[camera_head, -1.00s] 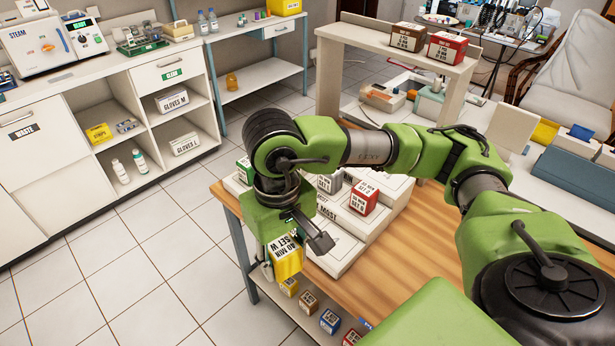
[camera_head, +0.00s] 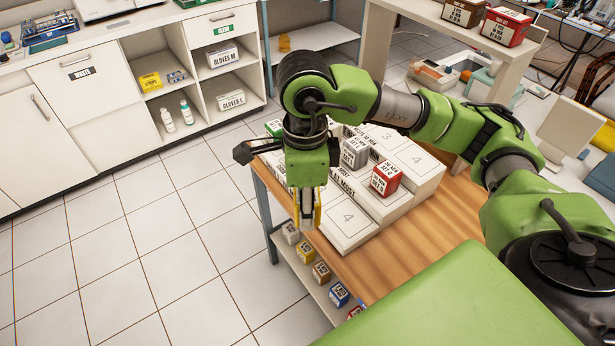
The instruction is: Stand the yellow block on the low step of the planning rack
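The white stepped planning rack (camera_head: 412,158) stands on the wooden table. Its low step (camera_head: 348,228), marked 4, faces the front left. A grey block (camera_head: 355,153) and a red block (camera_head: 386,178) stand on the rack, and a green block (camera_head: 273,128) shows at its far left. My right gripper (camera_head: 307,222) points down at the left end of the low step. It is shut on the yellow block (camera_head: 317,208), which shows only as yellow edges beside the grey finger. I cannot tell whether the block touches the step. My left gripper is out of view.
Several small blocks, including a blue one (camera_head: 339,293), sit on the shelf under the table. The wooden tabletop (camera_head: 425,235) is clear right of the rack. A raised white shelf (camera_head: 450,22) stands behind. Open tiled floor lies left.

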